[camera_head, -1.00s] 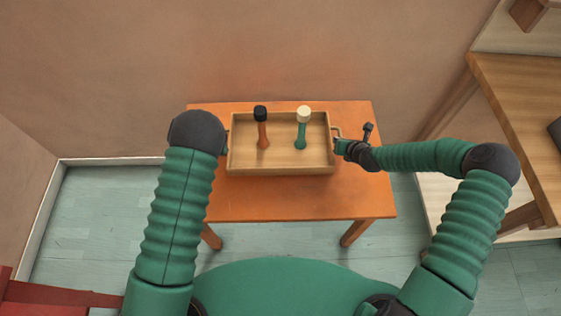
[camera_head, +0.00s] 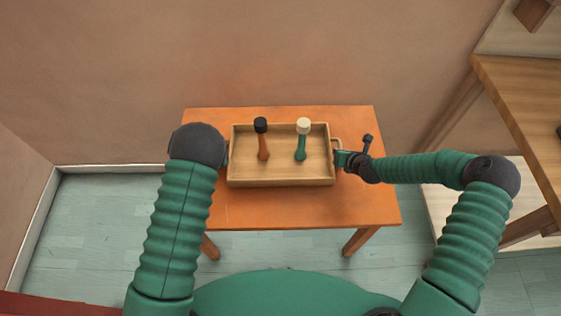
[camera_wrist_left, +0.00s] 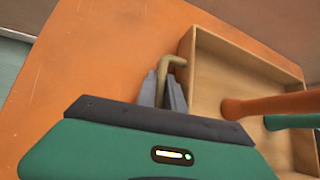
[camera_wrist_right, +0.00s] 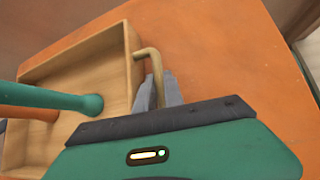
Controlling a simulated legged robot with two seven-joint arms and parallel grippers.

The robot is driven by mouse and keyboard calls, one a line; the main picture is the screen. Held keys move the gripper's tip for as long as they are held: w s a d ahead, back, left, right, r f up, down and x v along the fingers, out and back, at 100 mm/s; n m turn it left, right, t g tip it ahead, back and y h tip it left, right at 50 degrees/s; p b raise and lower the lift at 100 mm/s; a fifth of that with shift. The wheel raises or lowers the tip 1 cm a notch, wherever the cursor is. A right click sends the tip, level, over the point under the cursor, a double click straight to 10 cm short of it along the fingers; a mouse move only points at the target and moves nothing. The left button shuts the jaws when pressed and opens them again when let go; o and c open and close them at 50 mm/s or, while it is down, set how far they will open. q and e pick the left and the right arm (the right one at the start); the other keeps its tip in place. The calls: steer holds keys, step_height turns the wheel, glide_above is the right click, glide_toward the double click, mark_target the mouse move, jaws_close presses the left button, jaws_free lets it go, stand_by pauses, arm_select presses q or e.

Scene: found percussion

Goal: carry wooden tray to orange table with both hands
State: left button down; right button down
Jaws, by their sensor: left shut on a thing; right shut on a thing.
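The wooden tray (camera_head: 283,182) is over the middle of the orange table (camera_head: 300,212); I cannot tell whether it touches the top. It looks about level. An orange mallet with a black head (camera_head: 262,140) and a green one with a cream head (camera_head: 302,141) are inside it. My left gripper (camera_wrist_left: 164,86) is shut on the tray's left handle (camera_wrist_left: 172,62); in the head view my arm mostly hides it. My right gripper (camera_wrist_right: 158,92) is shut on the right handle (camera_wrist_right: 152,56), also seen in the head view.
A plain wall stands right behind the orange table. A wooden table (camera_head: 525,100) is at the right, beyond my right arm. A red piece of furniture (camera_head: 50,305) is at the lower left. Bare orange tabletop shows around the tray.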

arm_select(q)
steer(key=shift+f+b, duration=0.4)
steer(key=shift+f, duration=0.3)
arm_select(e)
steer(key=shift+f, duration=0.65)
arm_select(q)
steer(key=c, duration=1.5)
jaws_free()
steer(key=shift+r, duration=0.15)
arm_select(e)
steer(key=c, duration=1.5)
jaws_free()
steer(key=shift+r, duration=0.15)
arm_select(q)
steer(key=shift+o, duration=0.2)
arm_select(e)
steer(key=shift+o, duration=0.2)
